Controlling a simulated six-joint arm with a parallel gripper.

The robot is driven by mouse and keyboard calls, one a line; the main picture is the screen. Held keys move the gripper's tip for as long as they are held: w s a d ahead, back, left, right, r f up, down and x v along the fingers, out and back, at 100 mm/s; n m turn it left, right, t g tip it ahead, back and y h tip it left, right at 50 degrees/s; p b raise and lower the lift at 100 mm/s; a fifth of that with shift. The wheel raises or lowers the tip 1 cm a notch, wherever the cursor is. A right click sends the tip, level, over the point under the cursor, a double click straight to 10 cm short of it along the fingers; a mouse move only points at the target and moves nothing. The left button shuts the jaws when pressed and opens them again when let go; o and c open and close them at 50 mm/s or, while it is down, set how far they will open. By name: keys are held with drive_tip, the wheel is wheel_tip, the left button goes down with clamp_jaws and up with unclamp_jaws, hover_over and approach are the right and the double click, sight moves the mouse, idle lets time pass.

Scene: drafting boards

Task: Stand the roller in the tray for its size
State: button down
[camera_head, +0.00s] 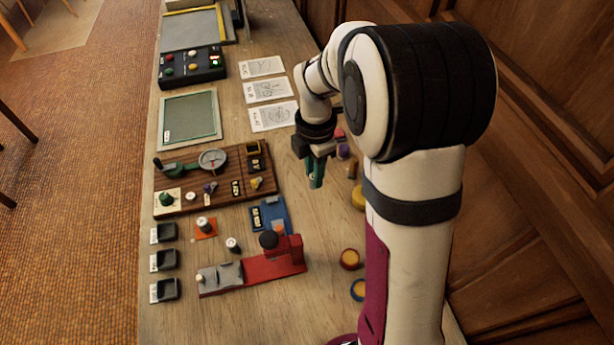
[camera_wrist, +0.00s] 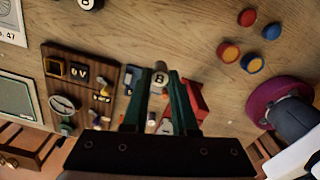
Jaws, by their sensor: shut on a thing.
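My gripper (camera_head: 316,182) hangs above the right part of the bench, green fingers pointing down. In the wrist view its fingers (camera_wrist: 160,78) are closed on a small pale roller (camera_wrist: 160,80) with a dark mark on its end; the mark looks like 8 or B but is blurred. The fingers hide the roller in the head view. Three small black trays (camera_head: 163,260) stand in a column at the bench's left edge, each with a white label too small to read. Two other rollers stand nearby, one on an orange pad (camera_head: 204,224), one on bare wood (camera_head: 233,244).
A wooden board with a dial (camera_head: 213,160) is left of my gripper. Coloured round pieces (camera_head: 349,259) sit at the right. Paper sheets (camera_head: 268,90) lie farther back.

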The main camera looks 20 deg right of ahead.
drive_tip(key=w+a+f+n, duration=0.1)
drive_tip(key=w+a+n, duration=0.15)
drive_tip(key=a, duration=0.55)
drive_tip(key=w+a+f+n, duration=0.1)
drive_tip(key=w+a, duration=0.3)
drive_tip(key=a, duration=0.4)
drive_tip(key=shift+s+a+f+n, duration=0.5)
drive_tip(key=shift+a+f, duration=0.65)
drive_tip(key=shift+a, duration=2.1)
drive_tip(key=shift+s+a+f+n, duration=0.25)
drive_tip(key=shift+s+a+f, duration=0.7)
drive_tip(key=shift+a, duration=2.25)
drive_tip(key=shift+s+a+f+n, duration=0.35)
drive_tip(key=shift+a+f, duration=1.05)
drive_tip(key=shift+a, duration=1.85)
drive_tip(key=shift+f, duration=0.15)
drive_tip(key=shift+f, duration=0.45)
drive_tip(key=shift+f, duration=0.1)
drive_tip(key=shift+f, duration=0.35)
drive_tip(key=shift+c, duration=1.5)
unclamp_jaws()
